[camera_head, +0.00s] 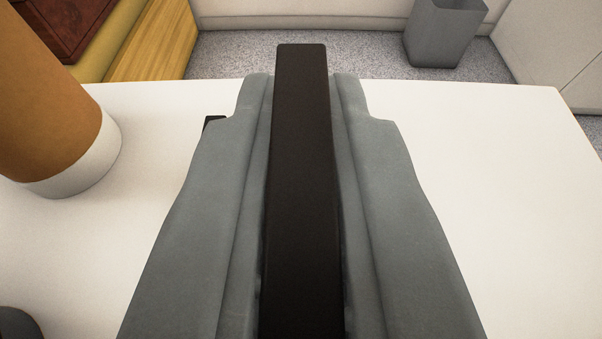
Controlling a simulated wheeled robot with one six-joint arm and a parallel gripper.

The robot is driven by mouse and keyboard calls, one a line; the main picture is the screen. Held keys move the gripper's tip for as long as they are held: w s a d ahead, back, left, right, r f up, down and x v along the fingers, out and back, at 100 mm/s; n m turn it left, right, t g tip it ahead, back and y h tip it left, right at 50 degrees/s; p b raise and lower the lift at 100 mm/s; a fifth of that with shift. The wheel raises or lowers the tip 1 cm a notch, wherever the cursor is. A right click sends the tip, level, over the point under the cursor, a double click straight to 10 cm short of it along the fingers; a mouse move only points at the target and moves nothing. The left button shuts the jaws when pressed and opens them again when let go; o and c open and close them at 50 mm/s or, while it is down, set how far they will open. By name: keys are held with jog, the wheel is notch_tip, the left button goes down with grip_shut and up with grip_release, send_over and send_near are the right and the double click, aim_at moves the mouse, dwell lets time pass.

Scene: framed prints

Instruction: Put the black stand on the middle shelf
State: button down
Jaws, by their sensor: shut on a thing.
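The black stand (302,180) shows in the middle of the view as a long dark bar, running from the bottom edge up past the fingertips. My gripper (302,100) is shut on it, with one grey finger against each side. The stand is over the white table top (480,160); I cannot tell whether it touches it. A small black piece (214,122) shows beside the left finger, mostly hidden; I cannot tell whether it belongs to the stand. No middle shelf can be made out in this view.
An orange-brown cylinder with a white base (75,165) stands at the left on the table. A dark round thing (18,325) is at the bottom left corner. Beyond the table are a grey bin (443,35) and a yellow wooden piece (150,45) on grey carpet. The table's right side is clear.

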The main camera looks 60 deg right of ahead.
jog(key=shift+f, duration=0.15)
jog(key=c, duration=1.5)
grip_release()
jog(key=shift+s+a+r, duration=0.1)
jog(key=shift+r, duration=0.15)
jog(key=v, duration=0.7)
jog(key=shift+a, duration=0.1)
